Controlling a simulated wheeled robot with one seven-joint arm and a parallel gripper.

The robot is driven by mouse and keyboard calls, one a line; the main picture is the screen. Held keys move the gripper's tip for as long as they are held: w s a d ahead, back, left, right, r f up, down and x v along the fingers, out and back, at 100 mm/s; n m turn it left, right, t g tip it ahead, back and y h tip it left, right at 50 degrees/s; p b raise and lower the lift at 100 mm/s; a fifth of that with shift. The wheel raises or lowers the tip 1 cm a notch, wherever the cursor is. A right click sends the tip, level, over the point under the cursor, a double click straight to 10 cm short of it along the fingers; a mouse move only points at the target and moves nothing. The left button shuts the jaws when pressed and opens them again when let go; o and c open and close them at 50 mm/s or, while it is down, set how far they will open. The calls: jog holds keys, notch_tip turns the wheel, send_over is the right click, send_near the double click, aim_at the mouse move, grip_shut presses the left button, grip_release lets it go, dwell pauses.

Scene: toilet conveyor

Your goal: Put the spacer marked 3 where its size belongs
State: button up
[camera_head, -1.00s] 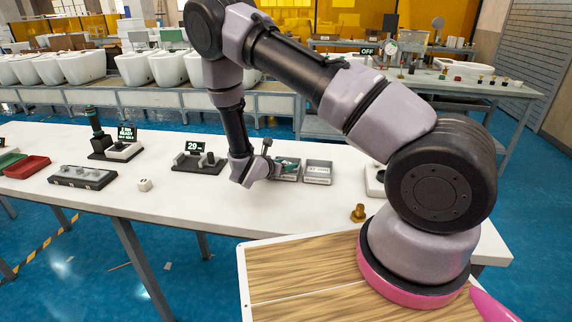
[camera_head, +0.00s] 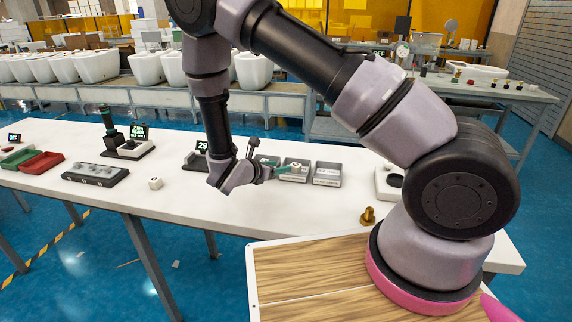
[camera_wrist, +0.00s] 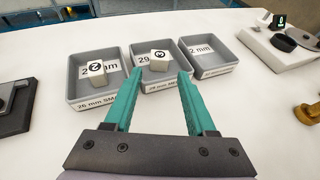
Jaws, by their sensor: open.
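Three grey trays stand in a row in the wrist view: the left tray (camera_wrist: 84,102) is marked 26 mm, the middle tray (camera_wrist: 160,88) 29 mm, and the right tray (camera_wrist: 210,71) appears to end in 2 mm. A pale spacer (camera_wrist: 159,57) lies in the middle tray; its mark is too small to read surely. A spacer marked 2 (camera_wrist: 96,66) lies in the left tray. The right tray is empty. My gripper (camera_wrist: 159,74) is open, its teal fingertips over the middle tray and apart on either side of its spacer. My gripper also shows in the head view (camera_head: 280,170).
Another white spacer (camera_head: 155,183) lies on the table. A gauge display (camera_head: 202,147) reading 29 stands left of the trays. A dark block with pegs (camera_head: 95,173), a red bin (camera_head: 42,163) and a brass part (camera_head: 368,216) also stand there.

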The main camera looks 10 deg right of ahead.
jog(key=shift+s+a+r, duration=0.1)
jog(key=shift+s+a, duration=0.05)
jog(key=shift+s, duration=0.05)
jog(key=shift+r, duration=0.35)
jog(key=s+d+r+m+g+y, duration=0.1)
jog(key=s+d+r+m+g, duration=0.4)
jog(key=r+m, duration=0.4)
jog(key=s+d+r+m+g+y, duration=0.1)
jog(key=s+d+r+m+g, duration=0.15)
jog(key=d+r+m, duration=0.65)
jog(key=s+r+m+t+y, duration=0.2)
jog(key=s+r+m+y, duration=0.2)
jog(key=r, duration=0.6)
jog(key=s+r+m+t+y, duration=0.3)
jog(key=s+r+m+y, duration=0.2)
jog(key=s+r+m, duration=0.4)
jog(key=shift+s+a+r, duration=0.25)
jog(key=shift+s+r, duration=0.1)
jog(key=shift+r, duration=0.3)
